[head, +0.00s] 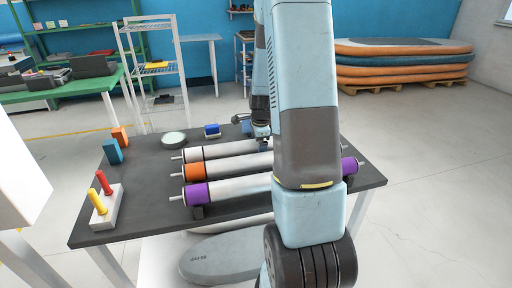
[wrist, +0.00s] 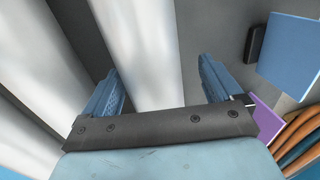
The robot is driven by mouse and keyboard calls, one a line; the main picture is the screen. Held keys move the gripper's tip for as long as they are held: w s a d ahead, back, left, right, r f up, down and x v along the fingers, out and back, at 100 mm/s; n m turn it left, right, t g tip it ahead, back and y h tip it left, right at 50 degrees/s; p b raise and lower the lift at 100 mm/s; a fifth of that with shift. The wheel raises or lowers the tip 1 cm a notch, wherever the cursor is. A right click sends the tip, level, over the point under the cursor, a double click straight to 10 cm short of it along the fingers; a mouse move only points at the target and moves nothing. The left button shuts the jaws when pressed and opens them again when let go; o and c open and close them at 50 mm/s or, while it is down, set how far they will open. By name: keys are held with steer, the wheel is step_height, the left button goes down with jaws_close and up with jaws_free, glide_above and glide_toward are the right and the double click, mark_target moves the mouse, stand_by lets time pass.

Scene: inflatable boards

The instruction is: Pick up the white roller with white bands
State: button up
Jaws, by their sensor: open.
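The white roller with white bands (head: 225,150) lies on the dark table as the rearmost of three parallel rollers. It has a dark ring near its left end, and its right part is hidden behind my arm. My gripper (head: 263,143) is over this roller, pointing down. In the wrist view my open gripper (wrist: 165,88) has one finger on each side of a white roller body (wrist: 140,45), which appears to be the rearmost one. I cannot tell whether the fingers touch it. Its end bands are out of the wrist view.
The orange-banded roller (head: 195,172) and purple-banded roller (head: 198,194) lie close in front. Behind are a blue item (head: 212,131) and a round pale dish (head: 174,139). A peg block (head: 105,208) and two small blocks stand at the left. A blue panel (wrist: 290,50) shows right of the fingers.

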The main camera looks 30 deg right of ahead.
jaws_close()
stand_by(0.8)
